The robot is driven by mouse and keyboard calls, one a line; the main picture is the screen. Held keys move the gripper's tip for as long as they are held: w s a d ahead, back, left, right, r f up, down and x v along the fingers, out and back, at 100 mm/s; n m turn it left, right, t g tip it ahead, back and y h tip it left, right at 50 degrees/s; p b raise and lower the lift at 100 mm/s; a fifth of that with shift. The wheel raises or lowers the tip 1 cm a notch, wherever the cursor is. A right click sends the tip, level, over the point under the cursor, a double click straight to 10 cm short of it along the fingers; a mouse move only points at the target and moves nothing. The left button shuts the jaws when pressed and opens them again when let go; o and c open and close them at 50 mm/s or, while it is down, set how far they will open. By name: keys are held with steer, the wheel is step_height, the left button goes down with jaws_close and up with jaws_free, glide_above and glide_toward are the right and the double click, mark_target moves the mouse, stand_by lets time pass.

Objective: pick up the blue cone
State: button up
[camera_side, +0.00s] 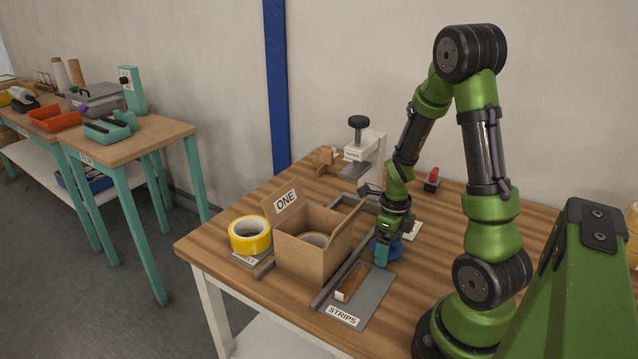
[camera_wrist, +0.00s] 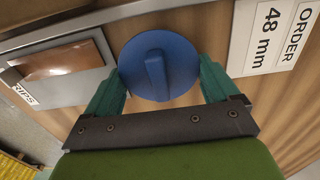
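The blue piece (camera_wrist: 157,66) shows in the wrist view as a round disc with a raised ridge across its middle; a cone shape cannot be made out. In the side view the blue piece (camera_side: 396,251) sits low on the table, partly hidden by my gripper (camera_side: 385,246). My gripper (camera_wrist: 160,78) points down over it. Its teal fingers are spread wide, one on each side of the disc, close to its edges. Contact with the disc cannot be told. The ridge stands free between the fingers.
A grey STRIPS mat (camera_side: 375,302) with a brown strip (camera_side: 351,282) lies just in front. A cardboard box (camera_side: 309,259) and yellow tape roll (camera_side: 250,236) stand to the left. An order card (camera_wrist: 275,35) lies beside the disc. A clamp-like press (camera_side: 358,150) stands behind.

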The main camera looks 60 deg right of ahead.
steer(key=shift+r, duration=0.1)
steer(key=shift+c, duration=0.3)
step_height(320, 180, up, 22)
steer(key=n, duration=0.5)
glide_above(316, 233)
steer(key=s+a, duration=0.2)
steer(key=a, duration=0.2)
step_height(316, 233, down, 9)
steer(key=shift+s+r, duration=0.2)
steer(key=shift+f, duration=2.4)
steer(key=shift+f, duration=0.15)
steer(key=shift+f+m, duration=0.3)
steer(key=shift+f, duration=1.15)
